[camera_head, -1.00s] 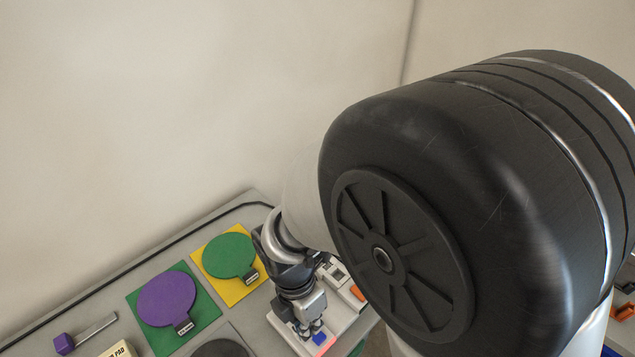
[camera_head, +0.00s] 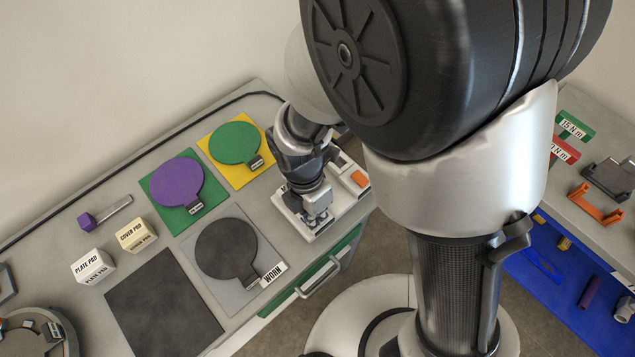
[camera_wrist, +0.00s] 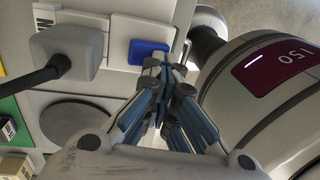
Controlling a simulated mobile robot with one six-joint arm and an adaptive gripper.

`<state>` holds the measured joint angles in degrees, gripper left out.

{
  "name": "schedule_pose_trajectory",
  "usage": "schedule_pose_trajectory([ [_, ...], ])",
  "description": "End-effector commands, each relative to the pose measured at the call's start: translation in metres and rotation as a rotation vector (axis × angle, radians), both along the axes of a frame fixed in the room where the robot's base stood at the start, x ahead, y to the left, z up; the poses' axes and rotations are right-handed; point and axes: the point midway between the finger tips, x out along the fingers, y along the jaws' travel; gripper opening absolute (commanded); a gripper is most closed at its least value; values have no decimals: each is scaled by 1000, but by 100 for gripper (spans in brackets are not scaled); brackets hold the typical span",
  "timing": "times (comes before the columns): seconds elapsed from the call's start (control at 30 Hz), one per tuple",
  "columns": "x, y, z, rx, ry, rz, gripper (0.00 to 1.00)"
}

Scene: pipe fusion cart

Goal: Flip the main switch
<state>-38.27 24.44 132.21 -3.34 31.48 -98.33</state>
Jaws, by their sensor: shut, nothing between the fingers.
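A white switch panel (camera_head: 345,200) sits at the right end of the grey table. My gripper (camera_head: 318,220) is over its front part, pointing down, with its fingers shut and empty. In the wrist view, a blue rocker-like piece (camera_wrist: 143,50) sits on a white plate (camera_wrist: 128,28). My shut fingertips (camera_wrist: 165,62) are at its right edge in that view; I cannot tell whether they touch it. No label marks it as the main switch. In the head view my gripper hides this part of the panel. An orange piece (camera_head: 359,178) shows on the panel's right side.
Left of the panel lie a green disc (camera_head: 236,143), a purple disc (camera_head: 175,186) and a black disc marked WORN (camera_head: 226,250). A drawer handle (camera_head: 318,278) is below the table edge. A second bench (camera_head: 600,160) with tools stands at the right.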

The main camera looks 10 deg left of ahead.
Motion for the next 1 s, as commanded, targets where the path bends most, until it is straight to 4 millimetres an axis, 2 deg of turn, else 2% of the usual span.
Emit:
schedule_pose_trajectory([
  [0.03, -6, -5, -5, -15, 18, -1, 0],
  [0.3, -7, -5, -7, -15, 19, -2, 0],
  [0.77, 6, 9, -6, -9, 13, -2, 0],
  [0.87, 6, 10, -1, -8, 12, -2, 0],
  [1.0, 6, 12, 18, -9, 12, -5, 0],
])
